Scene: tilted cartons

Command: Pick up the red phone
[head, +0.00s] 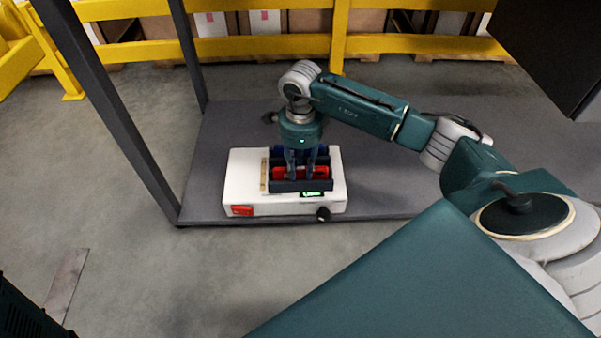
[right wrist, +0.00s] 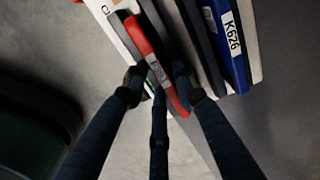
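The red phone (head: 287,173) stands in a slot of the dark rack on a white box (head: 254,158). In the right wrist view the red phone (right wrist: 153,60) runs slantwise and bears a white label. My right gripper (head: 301,174) points down over the rack. In the right wrist view its dark fingers (right wrist: 160,80) straddle the phone, with tips on both sides and small gaps showing. It looks open; contact is hard to judge. The phone's lower part is hidden in the slot. My left gripper is not in view.
A blue phone (right wrist: 229,45) labelled K626 stands in another slot of the rack. The white box has a red patch (head: 242,210), a green display (head: 312,194) and a black knob (head: 323,214). It sits on a grey shelf (head: 225,125) between dark posts.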

